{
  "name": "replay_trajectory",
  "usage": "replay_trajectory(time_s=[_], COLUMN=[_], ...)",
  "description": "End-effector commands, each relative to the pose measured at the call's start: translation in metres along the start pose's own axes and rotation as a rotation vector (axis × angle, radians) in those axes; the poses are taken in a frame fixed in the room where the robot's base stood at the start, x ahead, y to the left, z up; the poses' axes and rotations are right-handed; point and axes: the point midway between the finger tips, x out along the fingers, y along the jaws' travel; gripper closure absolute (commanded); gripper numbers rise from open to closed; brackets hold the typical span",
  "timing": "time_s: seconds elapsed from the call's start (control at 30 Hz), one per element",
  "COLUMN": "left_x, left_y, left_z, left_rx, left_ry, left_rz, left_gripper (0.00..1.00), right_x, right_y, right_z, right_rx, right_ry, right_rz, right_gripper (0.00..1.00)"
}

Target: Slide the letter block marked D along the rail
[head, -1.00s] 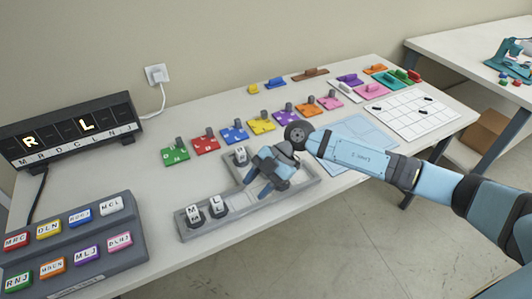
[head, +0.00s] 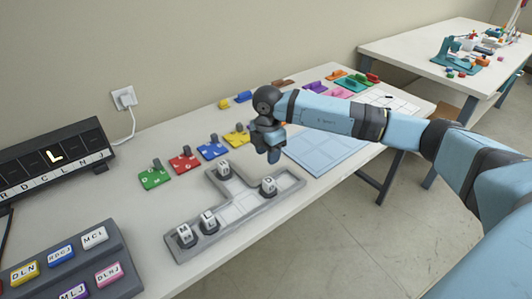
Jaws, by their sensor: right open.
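The grey rail tray (head: 222,233) lies on the table, with a long front channel and a branch at the back. A white letter block that appears to read D (head: 268,185) stands in its right part. Two other white blocks (head: 186,235) (head: 209,222) stand side by side at its left end, and another block (head: 223,169) stands in the back branch. My right gripper (head: 273,158) is open and empty, fingers pointing down, above and behind the D block and apart from it. My left gripper is out of view.
A row of coloured tiles with posts, including a green one (head: 153,177), stands behind the tray. A blue sheet (head: 326,146) lies to the right. A grey panel (head: 118,256) with coloured buttons fills the front left.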

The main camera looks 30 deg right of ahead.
Motion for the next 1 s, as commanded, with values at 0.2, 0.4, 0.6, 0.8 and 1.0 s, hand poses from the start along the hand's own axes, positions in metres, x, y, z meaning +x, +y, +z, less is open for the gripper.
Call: replay_trajectory(time_s=[0.2, 0.4, 0.6, 0.8, 1.0], left_x=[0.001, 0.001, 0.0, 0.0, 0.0], left_y=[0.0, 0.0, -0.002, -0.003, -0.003], left_z=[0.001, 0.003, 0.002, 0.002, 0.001], left_rx=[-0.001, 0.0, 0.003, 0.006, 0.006], left_ry=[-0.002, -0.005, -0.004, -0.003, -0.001], left_rz=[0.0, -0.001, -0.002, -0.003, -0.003], left_gripper=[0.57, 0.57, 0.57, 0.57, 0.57], right_x=[0.008, 0.04, 0.08, 0.114, 0.134], right_y=[0.0, -0.001, -0.001, -0.001, 0.0], right_z=[-0.001, -0.001, -0.001, -0.001, -0.001], right_rx=[-0.001, -0.003, -0.001, -0.003, -0.001], right_ry=[0.002, 0.002, 0.002, 0.002, 0.002], right_rz=[-0.002, -0.003, -0.003, -0.002, -0.002], right_gripper=[0.55, 0.55, 0.55, 0.55, 0.55])
